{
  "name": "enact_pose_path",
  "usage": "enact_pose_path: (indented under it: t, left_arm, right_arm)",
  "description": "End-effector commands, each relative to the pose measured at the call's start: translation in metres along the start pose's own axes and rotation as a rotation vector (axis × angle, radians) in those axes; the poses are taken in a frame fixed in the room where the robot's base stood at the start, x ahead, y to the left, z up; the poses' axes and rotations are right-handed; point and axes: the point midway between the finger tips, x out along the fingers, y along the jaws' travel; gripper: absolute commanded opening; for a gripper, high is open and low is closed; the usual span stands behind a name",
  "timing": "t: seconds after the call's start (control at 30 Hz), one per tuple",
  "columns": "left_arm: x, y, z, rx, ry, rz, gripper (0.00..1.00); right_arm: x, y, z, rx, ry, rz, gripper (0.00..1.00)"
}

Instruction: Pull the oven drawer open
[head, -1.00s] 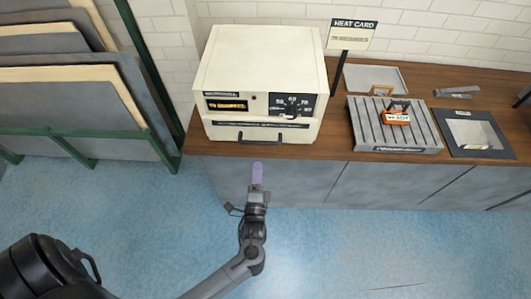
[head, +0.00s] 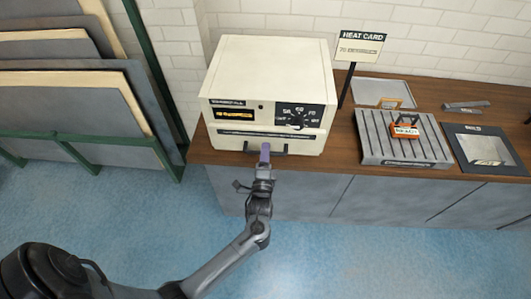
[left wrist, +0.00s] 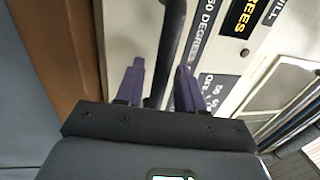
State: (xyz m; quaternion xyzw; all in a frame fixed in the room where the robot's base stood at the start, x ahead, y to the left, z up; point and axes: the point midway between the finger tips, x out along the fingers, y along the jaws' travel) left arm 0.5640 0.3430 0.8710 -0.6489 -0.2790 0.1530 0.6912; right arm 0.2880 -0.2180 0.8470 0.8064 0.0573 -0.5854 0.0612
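The cream oven (head: 268,68) stands on the wooden counter against the wall. Its drawer front (head: 222,140) is along the bottom, closed as far as I can tell, with a dark bar handle (head: 283,152). My left gripper (head: 265,153) is at the handle's middle and hides part of it. In the left wrist view, the two purple fingers (left wrist: 160,84) are spread apart, with the dark handle (left wrist: 170,45) running between them. A gap shows beside the bar, so the fingers are not closed on it. My right gripper is out of view.
A heat card sign (head: 359,47) on a black post stands right of the oven. A ribbed grey tray (head: 385,150) with an orange-and-white item (head: 405,131) is farther right. Boards in a green rack (head: 75,140) stand at left. The floor before the counter is clear.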

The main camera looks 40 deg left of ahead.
Motion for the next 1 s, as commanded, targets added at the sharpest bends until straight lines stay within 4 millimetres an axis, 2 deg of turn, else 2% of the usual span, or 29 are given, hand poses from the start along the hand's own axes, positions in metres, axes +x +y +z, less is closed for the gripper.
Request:
enact_pose_path:
  t: [0.33, 0.5, 0.6, 1.0]
  left_arm:
    - [0.003, 0.0, -0.0001, 0.0, 0.0, 0.001, 0.38]
    - [0.0028, 0.0, -0.0001, 0.0, 0.0, 0.001, 0.12]
    - [0.0027, -0.0001, -0.0001, 0.0, 0.0, 0.0, 0.0]
    - [0.0025, -0.001, -0.0003, 0.0, 0.0, 0.0, 0.0]
  right_arm:
    - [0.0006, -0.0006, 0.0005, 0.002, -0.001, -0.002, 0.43]
    - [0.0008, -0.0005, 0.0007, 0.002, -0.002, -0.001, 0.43]
    - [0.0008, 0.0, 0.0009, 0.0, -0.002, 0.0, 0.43]
    - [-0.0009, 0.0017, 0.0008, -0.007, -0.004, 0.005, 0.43]
